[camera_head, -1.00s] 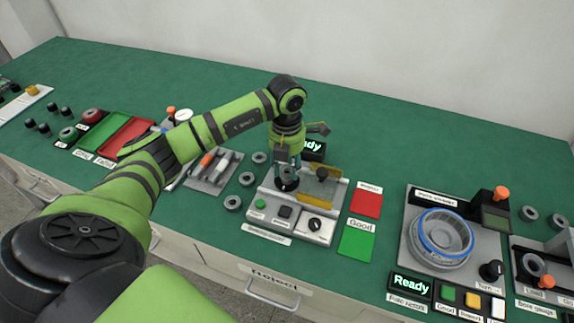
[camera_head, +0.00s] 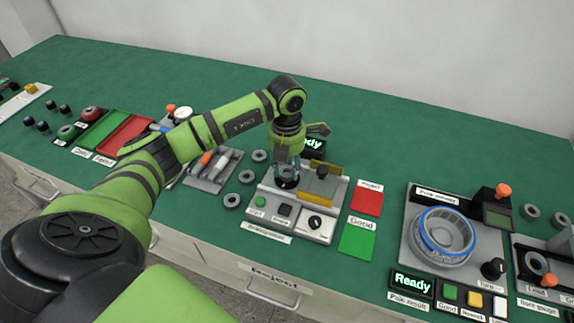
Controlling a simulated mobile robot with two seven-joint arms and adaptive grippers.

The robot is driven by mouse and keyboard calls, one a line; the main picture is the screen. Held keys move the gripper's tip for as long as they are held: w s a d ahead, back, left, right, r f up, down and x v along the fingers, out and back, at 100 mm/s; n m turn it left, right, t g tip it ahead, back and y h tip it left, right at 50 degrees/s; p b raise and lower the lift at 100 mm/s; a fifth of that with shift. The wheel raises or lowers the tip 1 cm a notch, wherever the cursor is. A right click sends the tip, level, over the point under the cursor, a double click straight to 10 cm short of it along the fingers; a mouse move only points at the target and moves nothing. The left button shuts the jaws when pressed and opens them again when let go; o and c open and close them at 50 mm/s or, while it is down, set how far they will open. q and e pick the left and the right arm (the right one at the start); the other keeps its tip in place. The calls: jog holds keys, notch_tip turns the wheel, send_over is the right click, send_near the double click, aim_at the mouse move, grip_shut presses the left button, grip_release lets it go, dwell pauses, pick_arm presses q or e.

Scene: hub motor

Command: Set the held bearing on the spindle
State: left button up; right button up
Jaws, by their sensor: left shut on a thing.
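My left gripper (camera_head: 287,176) points down over the left part of a grey test station (camera_head: 274,228). It is shut on a dark bearing (camera_head: 286,183), low over the place where the spindle would be. The spindle itself is hidden by the bearing and the fingers, so I cannot tell whether the bearing sits around it. My right gripper is not in view.
The station carries a yellow guard (camera_head: 322,184), a green button and a black knob (camera_head: 315,222). Loose bearings (camera_head: 246,177) lie left of it. A red pad (camera_head: 367,201) and a green pad (camera_head: 356,239) lie right of it. The green table behind is clear.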

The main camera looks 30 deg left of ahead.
pick_arm(q)
jog(key=shift+f+b, duration=0.35)
jog(key=shift+f, duration=0.15)
dwell(0.3)
dwell(0.4)
jog(key=o, duration=1.2)
jog(key=shift+o, duration=0.6)
jog(key=o, duration=0.3)
jog(key=shift+o, duration=0.2)
